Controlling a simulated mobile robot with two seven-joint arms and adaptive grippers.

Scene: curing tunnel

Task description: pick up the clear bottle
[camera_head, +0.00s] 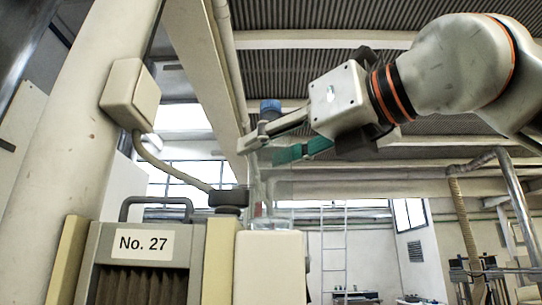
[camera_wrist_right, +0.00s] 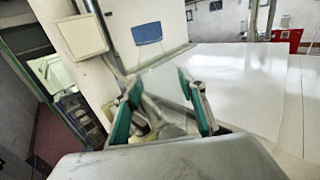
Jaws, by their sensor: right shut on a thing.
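The clear bottle (camera_head: 257,185) is see-through and hard to make out, with a blue cap (camera_head: 270,106) at its top. In the head view it is upright above the pale block at the lower middle. My right gripper (camera_head: 266,149) reaches in from the right with its fingers around the bottle below the cap, shut on it. In the right wrist view the teal-padded fingers (camera_wrist_right: 158,104) stand on either side of the faint bottle, and a blue patch shows above them. I cannot tell whether the bottle's base touches anything. My left gripper is not in view.
A grey unit labelled No. 27 (camera_head: 143,244) with a handle stands at the lower left, beside the pale block (camera_head: 270,270). A thick pale column (camera_head: 65,150) with a junction box (camera_head: 131,97) rises at left. A wide pale surface (camera_wrist_right: 240,85) extends right in the wrist view.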

